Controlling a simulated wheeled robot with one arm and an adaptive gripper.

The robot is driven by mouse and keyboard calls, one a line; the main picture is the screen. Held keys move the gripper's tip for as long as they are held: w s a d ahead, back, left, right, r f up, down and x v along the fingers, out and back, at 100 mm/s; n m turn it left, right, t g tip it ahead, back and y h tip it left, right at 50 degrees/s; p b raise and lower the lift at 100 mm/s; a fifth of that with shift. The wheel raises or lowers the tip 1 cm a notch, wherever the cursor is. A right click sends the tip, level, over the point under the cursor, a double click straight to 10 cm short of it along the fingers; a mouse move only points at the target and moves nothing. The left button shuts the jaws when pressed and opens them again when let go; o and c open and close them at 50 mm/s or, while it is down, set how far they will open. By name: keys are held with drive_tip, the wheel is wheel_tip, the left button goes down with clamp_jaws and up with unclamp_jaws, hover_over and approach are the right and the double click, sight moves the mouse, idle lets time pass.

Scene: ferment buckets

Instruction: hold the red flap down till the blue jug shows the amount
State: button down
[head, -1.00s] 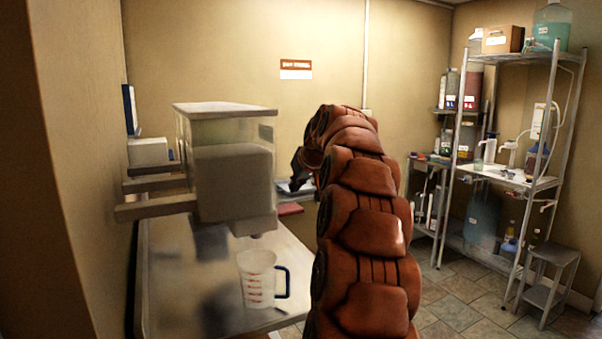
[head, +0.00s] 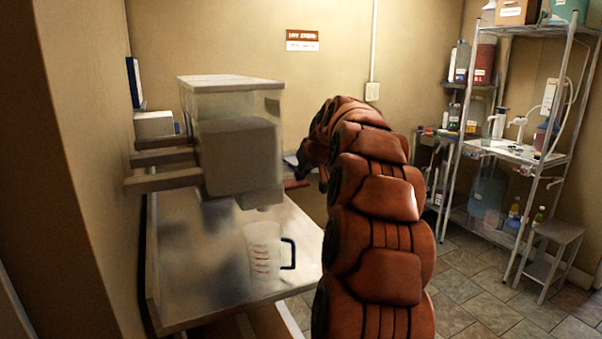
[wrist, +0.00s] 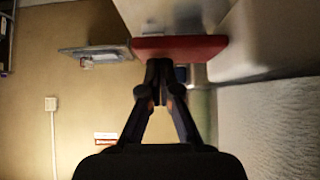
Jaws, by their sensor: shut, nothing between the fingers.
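The red flap (head: 295,184) shows in the head view just right of the dispenser's lower part. In the wrist view the red flap (wrist: 180,48) is a flat red slab straight ahead of the fingertips. My gripper (wrist: 158,78) is shut and empty, its tips at or very near the flap's edge; I cannot tell whether they touch. In the head view my gripper (head: 304,168) is partly hidden behind my arm, just above the flap. The jug (head: 263,252), clear with red marks and a dark blue handle, stands upright on the table below the dispenser. Its fill level cannot be made out.
The dispenser tank (head: 238,155) hangs over the metal table (head: 185,270) on wall brackets. A shelf rack (head: 515,150) with bottles and a small step stool (head: 550,250) stand at the right. The tiled floor between is clear.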

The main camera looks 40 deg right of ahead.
sight(308, 184)
drive_tip(key=shift+s+d+f+m+t+y+b, duration=0.1)
drive_tip(key=shift+d+f+m+t+y+b, duration=0.1)
drive_tip(key=shift+f+m+y+b, duration=0.3)
drive_tip(key=shift+d+f+m+t+y+b, duration=0.2)
drive_tip(key=shift+f+y+b, duration=0.35)
drive_tip(key=shift+y, duration=0.15)
drive_tip(key=shift+f+m+t+y+b, duration=0.35)
drive_tip(key=shift+f+m+t+y, duration=0.25)
drive_tip(key=shift+f+y, duration=0.45)
drive_tip(key=shift+r, duration=0.1)
drive_tip(key=shift+a, duration=0.1)
idle(2.1)
